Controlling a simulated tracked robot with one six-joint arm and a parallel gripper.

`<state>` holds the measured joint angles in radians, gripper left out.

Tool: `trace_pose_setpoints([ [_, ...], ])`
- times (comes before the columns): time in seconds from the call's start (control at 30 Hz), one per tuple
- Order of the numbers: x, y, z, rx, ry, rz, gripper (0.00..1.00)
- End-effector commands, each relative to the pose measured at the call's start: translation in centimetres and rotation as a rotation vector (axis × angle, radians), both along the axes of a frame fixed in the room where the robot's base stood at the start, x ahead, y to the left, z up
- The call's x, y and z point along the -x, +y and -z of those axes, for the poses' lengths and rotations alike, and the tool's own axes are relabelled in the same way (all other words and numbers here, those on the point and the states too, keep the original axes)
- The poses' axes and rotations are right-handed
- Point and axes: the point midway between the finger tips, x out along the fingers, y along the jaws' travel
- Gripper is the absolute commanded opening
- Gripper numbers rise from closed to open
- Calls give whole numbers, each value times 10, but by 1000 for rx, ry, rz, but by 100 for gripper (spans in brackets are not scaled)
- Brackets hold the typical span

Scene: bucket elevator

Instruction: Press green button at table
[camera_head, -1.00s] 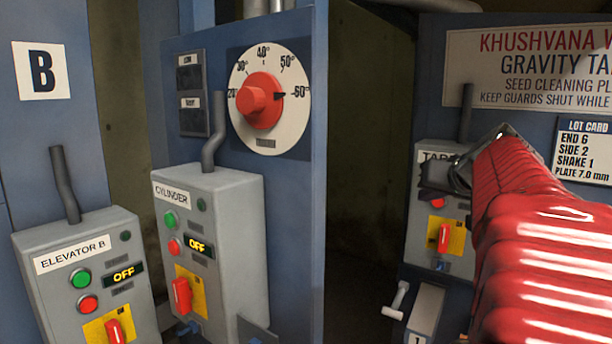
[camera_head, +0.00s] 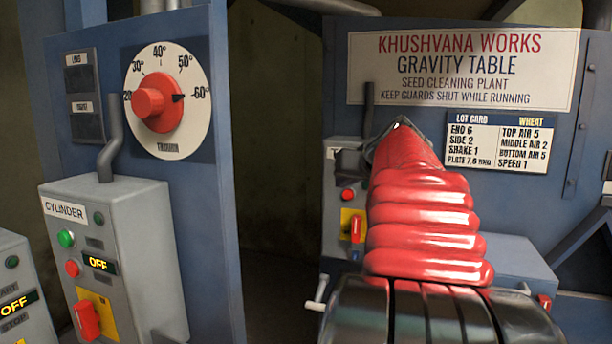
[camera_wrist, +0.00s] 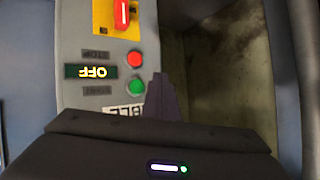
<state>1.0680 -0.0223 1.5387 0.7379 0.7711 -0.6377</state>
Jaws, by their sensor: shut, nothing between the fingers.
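The table control box (camera_head: 335,235) stands right of centre in the head view, partly hidden behind my red arm. Its green button (camera_wrist: 136,87) shows in the wrist view, beside the red button (camera_wrist: 135,58) and an OFF display (camera_wrist: 90,72). The picture there is upside down. In the head view the green button is hidden, while the red button (camera_head: 347,195) shows. My gripper (camera_wrist: 159,82) is shut and empty. In the wrist view its tip appears just right of the green button; I cannot tell whether they touch.
The cylinder box (camera_head: 150,225) with its own green button (camera_head: 66,239) stands at left. A red dial (camera_head: 158,103) is above it. A dark gap (camera_head: 280,150) separates the blue panels. A red switch (camera_wrist: 122,15) on yellow is on the table box.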

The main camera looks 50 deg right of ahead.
Motion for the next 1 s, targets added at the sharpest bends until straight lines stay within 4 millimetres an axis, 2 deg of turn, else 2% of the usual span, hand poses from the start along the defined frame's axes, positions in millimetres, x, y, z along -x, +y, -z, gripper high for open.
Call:
trace_pose_setpoints([
  [0.2, -9, -23, 1, 0, 0, 1, 0],
  [0.43, -16, -40, 0, 0, 0, 1, 0],
  [1.0, -17, -45, 0, -1, 0, 3, 0],
])
